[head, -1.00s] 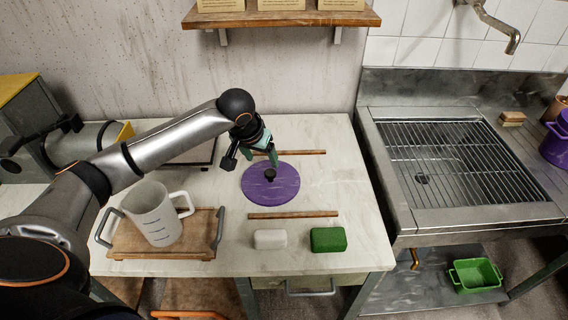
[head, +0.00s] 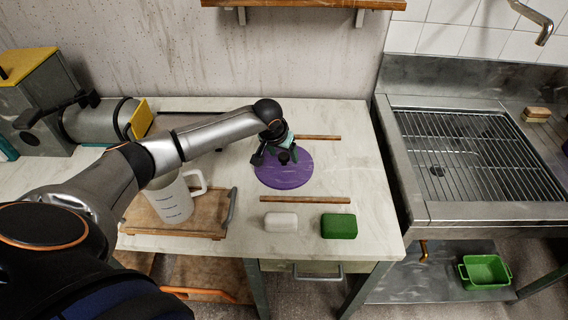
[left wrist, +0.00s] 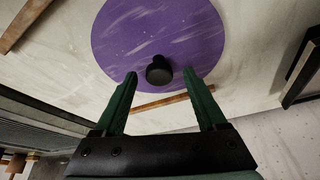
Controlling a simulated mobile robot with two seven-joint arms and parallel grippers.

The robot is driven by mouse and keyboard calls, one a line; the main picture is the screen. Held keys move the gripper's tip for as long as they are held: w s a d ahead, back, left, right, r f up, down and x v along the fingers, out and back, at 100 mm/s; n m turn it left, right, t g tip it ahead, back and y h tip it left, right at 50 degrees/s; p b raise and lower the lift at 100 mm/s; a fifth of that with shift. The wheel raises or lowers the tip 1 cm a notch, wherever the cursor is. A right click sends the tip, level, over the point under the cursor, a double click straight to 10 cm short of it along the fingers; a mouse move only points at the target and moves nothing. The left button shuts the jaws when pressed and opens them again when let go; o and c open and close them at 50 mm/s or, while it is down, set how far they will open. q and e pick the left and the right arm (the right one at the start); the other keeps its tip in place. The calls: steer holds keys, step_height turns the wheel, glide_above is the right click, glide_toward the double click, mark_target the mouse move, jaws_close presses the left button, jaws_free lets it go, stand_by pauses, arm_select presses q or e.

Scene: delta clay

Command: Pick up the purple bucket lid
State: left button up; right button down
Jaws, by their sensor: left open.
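My left gripper (head: 285,150) is at the lid's knob in the head view. In the left wrist view my left gripper (left wrist: 161,77) has its green fingers apart, one on each side of the knob, with gaps between. My right gripper is not in view.
Wooden sticks (head: 305,199) lie in front of and behind the lid. A white block (head: 281,222) and a green block (head: 338,226) sit near the front edge. A white jug (head: 171,198) stands on a wooden tray (head: 222,222) at left.

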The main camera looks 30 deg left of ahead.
arm_select(q)
steer(key=shift+x, duration=0.8)
jaws_close()
